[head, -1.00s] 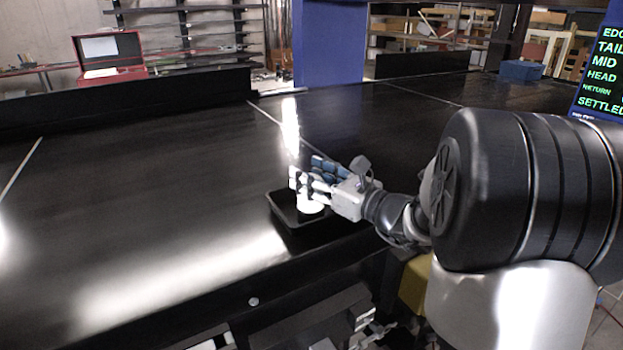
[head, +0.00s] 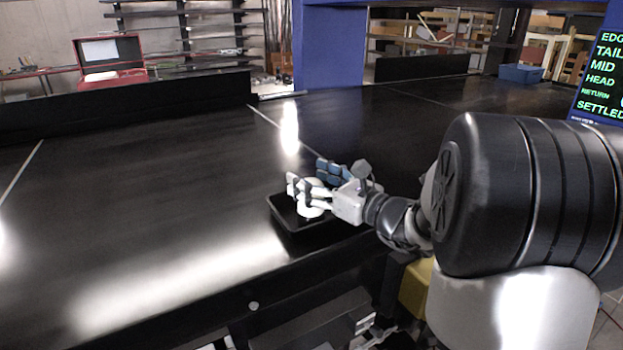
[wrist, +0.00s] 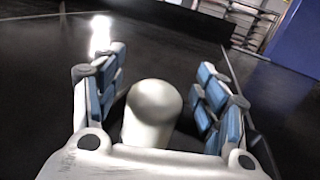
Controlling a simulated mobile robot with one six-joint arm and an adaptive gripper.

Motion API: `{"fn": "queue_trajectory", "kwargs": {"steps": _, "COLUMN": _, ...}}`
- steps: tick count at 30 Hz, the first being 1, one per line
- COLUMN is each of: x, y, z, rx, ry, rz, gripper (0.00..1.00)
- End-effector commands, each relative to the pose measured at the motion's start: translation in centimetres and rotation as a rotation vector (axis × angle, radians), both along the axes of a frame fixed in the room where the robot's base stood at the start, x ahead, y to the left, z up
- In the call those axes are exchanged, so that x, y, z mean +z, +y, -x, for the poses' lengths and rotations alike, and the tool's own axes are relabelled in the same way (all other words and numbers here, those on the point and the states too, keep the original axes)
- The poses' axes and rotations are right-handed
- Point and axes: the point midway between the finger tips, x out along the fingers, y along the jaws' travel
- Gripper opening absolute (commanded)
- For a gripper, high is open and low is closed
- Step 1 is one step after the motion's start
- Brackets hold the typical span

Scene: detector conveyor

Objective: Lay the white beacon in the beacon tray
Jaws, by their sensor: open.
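The white beacon (wrist: 151,112) stands between the two open fingers of my gripper (wrist: 158,90) in the wrist view, with a gap on each side. In the head view the beacon (head: 310,211) shows low in the black beacon tray (head: 283,229), partly hidden by my gripper (head: 312,190). The tray sits at the near edge of the dark belt. I cannot tell whether the beacon rests on the tray floor. The fingers are at the beacon's sides, above the tray.
The dark conveyor belt (head: 130,200) is clear to the left of the tray. A blue post (head: 328,50) stands behind it. A red case (head: 110,65) and a blue bin (head: 521,73) are far back. A screen (head: 603,75) is at the right.

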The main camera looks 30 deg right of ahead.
Motion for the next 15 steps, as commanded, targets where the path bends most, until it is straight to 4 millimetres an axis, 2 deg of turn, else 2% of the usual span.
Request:
{"fn": "queue_trajectory", "kwargs": {"steps": 12, "x": 0.1, "y": -2.9, "z": 8.0, "rx": -0.008, "ry": 0.002, "rz": -0.002, "gripper": 0.66}}
{"fn": "queue_trajectory", "kwargs": {"steps": 15, "x": 0.0, "y": -3.4, "z": 9.4, "rx": -0.005, "ry": 0.001, "rz": -0.001, "gripper": 0.66}}
